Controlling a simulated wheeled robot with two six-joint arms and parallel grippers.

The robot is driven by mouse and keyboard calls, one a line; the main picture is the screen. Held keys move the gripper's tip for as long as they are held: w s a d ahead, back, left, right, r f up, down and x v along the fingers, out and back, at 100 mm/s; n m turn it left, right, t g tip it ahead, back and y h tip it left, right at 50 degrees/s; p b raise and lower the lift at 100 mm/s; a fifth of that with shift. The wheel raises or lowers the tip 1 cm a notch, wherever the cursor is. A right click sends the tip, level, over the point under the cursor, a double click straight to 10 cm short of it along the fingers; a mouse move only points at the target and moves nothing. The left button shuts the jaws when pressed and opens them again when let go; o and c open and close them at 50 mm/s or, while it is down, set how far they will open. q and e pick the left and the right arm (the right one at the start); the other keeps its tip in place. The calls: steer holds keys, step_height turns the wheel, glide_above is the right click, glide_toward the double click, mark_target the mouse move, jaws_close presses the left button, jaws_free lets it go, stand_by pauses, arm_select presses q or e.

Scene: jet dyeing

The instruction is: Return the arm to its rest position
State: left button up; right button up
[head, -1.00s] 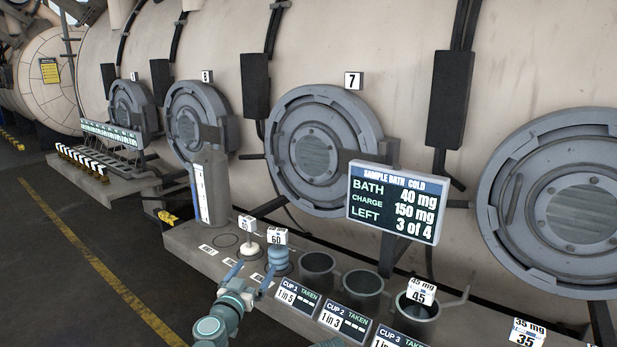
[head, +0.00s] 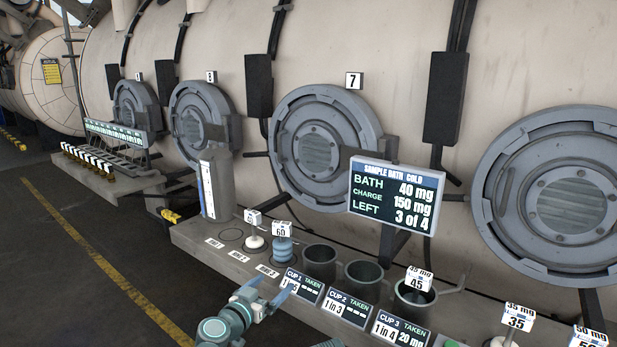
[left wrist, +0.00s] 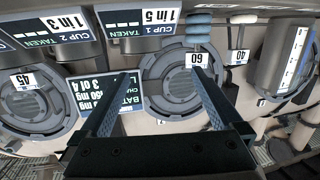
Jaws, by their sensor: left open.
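My left gripper (head: 268,291) is open and empty, in front of the shelf edge by the CUP 1 sign (head: 303,285). In the left wrist view its two fingers (left wrist: 157,90) stand wide apart with nothing between them. The blue stacked piece tagged 60 (head: 284,250) stands on the shelf beyond the gripper, apart from it; it also shows upside down in the left wrist view (left wrist: 200,32). My right gripper is not in view.
The shelf (head: 215,238) carries several dark cups (head: 320,262), a white piece (head: 255,242) and a grey column (head: 217,183). The SAMPLE BATH sign (head: 394,200) reads 40 mg, 150 mg, 3 of 4. The floor (head: 60,270) at left is clear.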

arm_select(q)
steer(key=s+d+f+g+y, duration=0.1)
steer(key=s+d+f+g, duration=0.2)
steer(key=s+f+g, duration=0.7)
steer(key=s+a+f+n+g+y, duration=0.4)
steer(key=s+a+f+n+y, duration=0.15)
steer(key=s+a+f, duration=0.35)
steer(key=s+d+r+m+g+y, duration=0.1)
steer(key=s+d+m, duration=0.15)
steer(key=d, duration=0.25)
steer(key=s+d+m+y, duration=0.1)
steer(key=s+d+m, duration=0.15)
steer(key=d, duration=0.25)
step_height(320, 180, up, 12)
steer(key=p, duration=1.3)
steer(key=shift+s+a+r, duration=0.15)
steer(key=shift+s+a, duration=0.05)
steer(key=shift+a, duration=0.05)
